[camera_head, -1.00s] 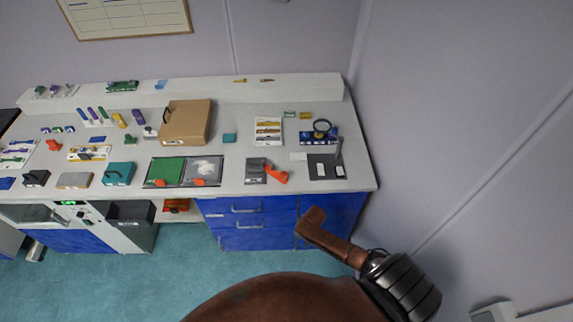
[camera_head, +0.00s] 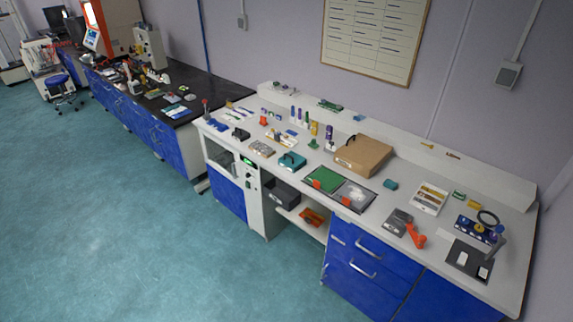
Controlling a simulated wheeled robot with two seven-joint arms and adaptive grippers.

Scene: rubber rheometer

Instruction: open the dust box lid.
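No label naming the dust box is readable, so I cannot tell which container it is. A tan box (camera_head: 364,156) with a dark handle sits closed on the white bench (camera_head: 400,183). A small teal case (camera_head: 292,160) with a handle lies left of it, and a small black case (camera_head: 240,134) is further left. A dark grey box (camera_head: 284,195) stands below the bench top, right of the white cabinet; its top is partly shaded. Neither of my grippers is in view.
A green and grey tray pair (camera_head: 340,188), a grey device with an orange handle (camera_head: 406,228) and a black mat (camera_head: 468,261) lie along the front. An orange item (camera_head: 313,217) is on the low shelf. The teal floor (camera_head: 120,220) in front is clear.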

